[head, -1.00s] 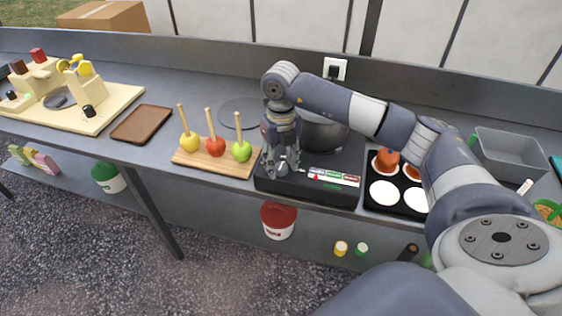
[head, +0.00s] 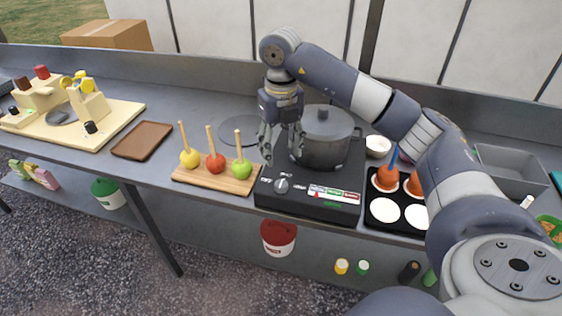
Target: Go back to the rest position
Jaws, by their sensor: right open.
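My right gripper (head: 282,142) is open and empty. It points down in front of the left side of the black hot plate, beside the grey lidded pot (head: 326,140). The pot stands on the black hot plate (head: 305,195), which has a round knob (head: 281,185) and a strip of coloured labels on its front. My left gripper is not in the picture.
A wooden board (head: 215,180) with yellow, red and green apples on sticks lies left of the hot plate. A brown tray (head: 142,140) is further left. A black tray (head: 383,217) with white rounds and orange items lies right. A grey bin (head: 510,170) stands far right.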

